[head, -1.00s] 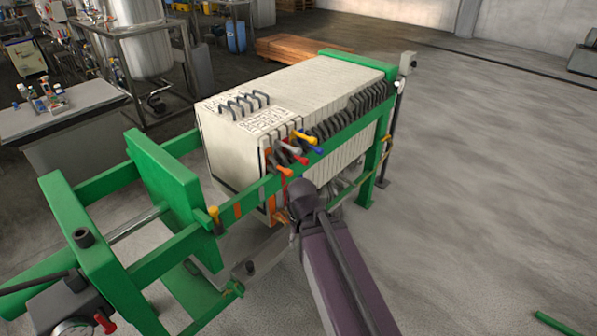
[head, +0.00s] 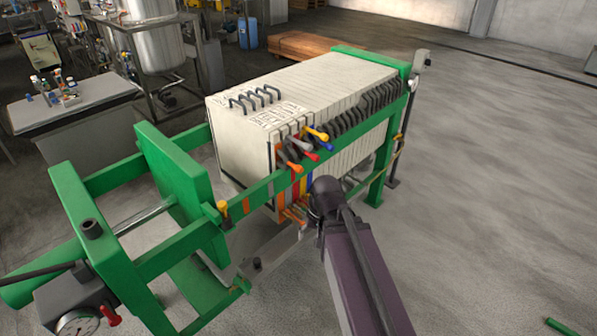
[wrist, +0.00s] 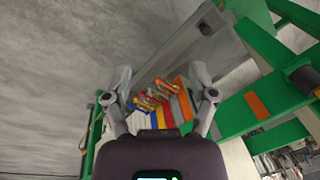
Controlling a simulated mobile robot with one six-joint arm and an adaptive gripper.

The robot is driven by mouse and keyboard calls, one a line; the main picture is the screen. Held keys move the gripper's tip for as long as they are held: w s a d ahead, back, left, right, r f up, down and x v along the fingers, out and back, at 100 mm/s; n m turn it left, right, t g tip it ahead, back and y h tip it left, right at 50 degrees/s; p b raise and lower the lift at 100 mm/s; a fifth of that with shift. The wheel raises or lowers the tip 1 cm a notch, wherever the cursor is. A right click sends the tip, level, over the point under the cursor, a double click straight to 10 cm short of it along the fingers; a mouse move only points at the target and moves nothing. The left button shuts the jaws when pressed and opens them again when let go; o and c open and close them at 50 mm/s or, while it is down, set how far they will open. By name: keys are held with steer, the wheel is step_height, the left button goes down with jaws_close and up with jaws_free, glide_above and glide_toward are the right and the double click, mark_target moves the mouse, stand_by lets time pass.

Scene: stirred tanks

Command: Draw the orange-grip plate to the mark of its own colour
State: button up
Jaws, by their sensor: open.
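The orange grip (head: 296,168) of the task's plate sticks out over the green side rail, nearest the open end of the pale plate stack, with grey, red, blue and yellow grips close by. Its orange edge strip (wrist: 187,84) shows in the wrist view beside grey, red, yellow and blue strips. An orange mark (head: 246,206) is on the rail left of the stack; it also shows in the wrist view (wrist: 257,105). My gripper (wrist: 161,76) is open, its fingers either side of the coloured strips and some lower orange-brown parts. I cannot tell whether it touches anything. My wrist hides part of the stack's side.
The green frame's side rail (head: 180,245) runs along the stack. A green upright plate (head: 178,175) stands left of it, with a gap between. A pressure gauge (head: 78,322) is at bottom left. The floor to the right is mostly clear.

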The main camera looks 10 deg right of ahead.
steer(key=w+a+f+m+t+y+b, duration=0.2)
steer(key=w+f+m+t+y+b, duration=0.15)
steer(key=w+m+b, duration=0.2)
steer(key=m+t+y+b, duration=0.6)
steer(key=m+t+b, duration=0.4)
steer(key=m, duration=0.9)
glide_toward(302, 171)
steer(key=s, duration=0.2)
steer(key=shift+w+d+r+h, duration=0.1)
steer(key=shift+d+r+h, duration=0.15)
steer(key=shift+d, duration=0.05)
steer(key=x, duration=1.3)
steer(key=shift+w+a+r, duration=0.1)
steer(key=shift+w+a, duration=0.1)
steer(key=shift+w, duration=0.2)
